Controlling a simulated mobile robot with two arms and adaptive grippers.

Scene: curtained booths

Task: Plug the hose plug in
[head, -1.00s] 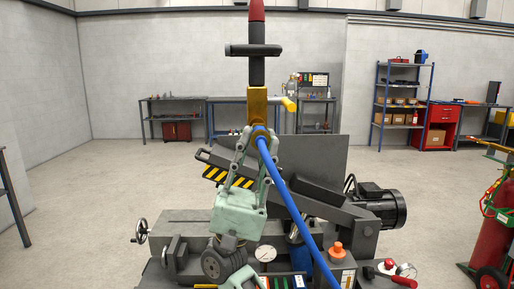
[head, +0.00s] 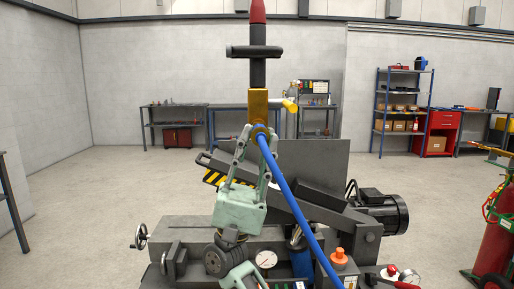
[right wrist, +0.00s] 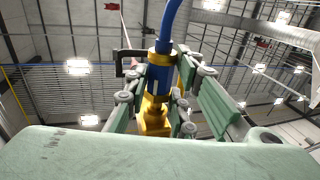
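A gold block (head: 258,104) stands upright in the middle of the head view, with a yellow lever (head: 288,104) on its right side. Above it are a black stem with a crossbar (head: 258,52) and a red tip. My right gripper (head: 259,131), pale green, points up just below the block. Its fingers are shut on the hose plug (right wrist: 160,78), a blue body with a gold collar in the right wrist view. The blue hose (head: 290,201) runs from the plug down to the right. My left gripper is not in view.
Behind the gripper stands a grey machine (head: 190,230) with a tilted arm, handwheel and motor (head: 383,212). A red gas cylinder (head: 494,236) is at the right edge. Workbenches and a blue shelf (head: 402,100) line the back wall.

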